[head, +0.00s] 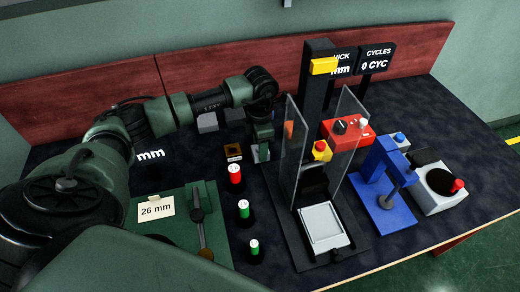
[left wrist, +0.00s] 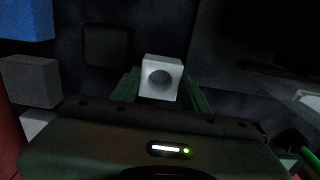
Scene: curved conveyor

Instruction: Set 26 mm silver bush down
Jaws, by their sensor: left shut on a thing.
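My left gripper (head: 261,151) is low over the dark table, left of the guarded press, in the head view. In the left wrist view its two green fingers are shut on the silver bush (left wrist: 161,64), a pale square block with a round hole facing the camera. The bush is hidden or too small to tell in the head view. Whether it touches the table cannot be told. My right gripper is not in view.
The press (head: 324,222) has clear side guards. A red control box (head: 346,133), a blue stand (head: 388,202) and several coloured-top cylinders, one red (head: 235,175), stand nearby. Left is a green mat with a "26 mm" card (head: 156,209). Grey blocks (head: 207,122) sit behind the gripper.

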